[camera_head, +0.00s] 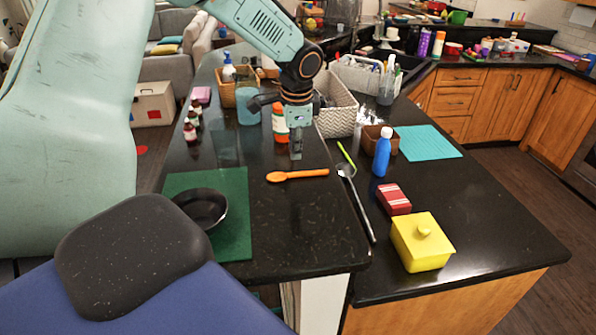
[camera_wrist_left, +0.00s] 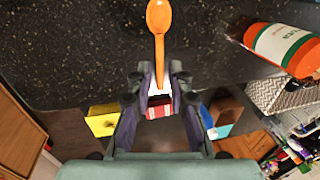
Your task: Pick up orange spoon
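The orange spoon (camera_head: 300,174) lies flat on the black counter, its bowl at the left and its handle pointing right. My left gripper (camera_head: 296,153) points down just above and behind the spoon. In the left wrist view, the spoon's bowl (camera_wrist_left: 159,16) is at the top and its handle runs down between the fingertips of my left gripper (camera_wrist_left: 160,82). The fingers stand apart with a gap around the handle, so the gripper is open. I cannot tell exactly how high the fingertips are above the counter. My right gripper is not in view.
An orange-and-white bottle (camera_head: 280,122) stands just behind the gripper; it also shows in the wrist view (camera_wrist_left: 285,47). A black bowl (camera_head: 203,207) sits on a green mat (camera_head: 237,228) at left. A ladle (camera_head: 358,202) lies right of the spoon. The counter in front is clear.

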